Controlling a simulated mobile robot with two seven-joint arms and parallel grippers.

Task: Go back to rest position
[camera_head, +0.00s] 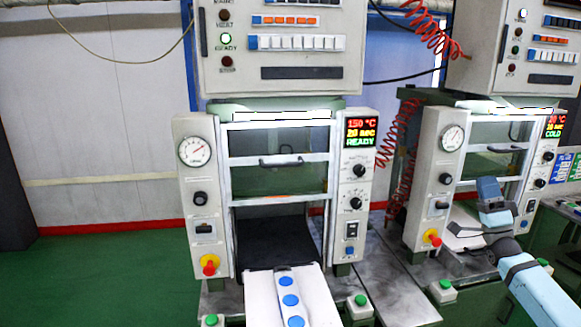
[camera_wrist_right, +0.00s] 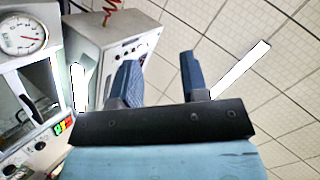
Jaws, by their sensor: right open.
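My right gripper (camera_head: 453,238) is at the right of the head view, in front of the second press (camera_head: 442,180). My blue-grey right arm reaches it from the lower right. In the right wrist view its two dark blue fingers (camera_wrist_right: 158,58) stand apart with nothing between them. I cannot tell from the head view how far the gripper is from the press. My left gripper is not in view.
The near press (camera_head: 188,245) shows READY; its window frame is above an open dark bay. A white plate (camera_head: 262,305) with a strip of blue discs (camera_head: 290,300) sits before it. Red coiled hoses (camera_head: 400,150) hang between the presses. Green floor (camera_head: 90,275) is clear at left.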

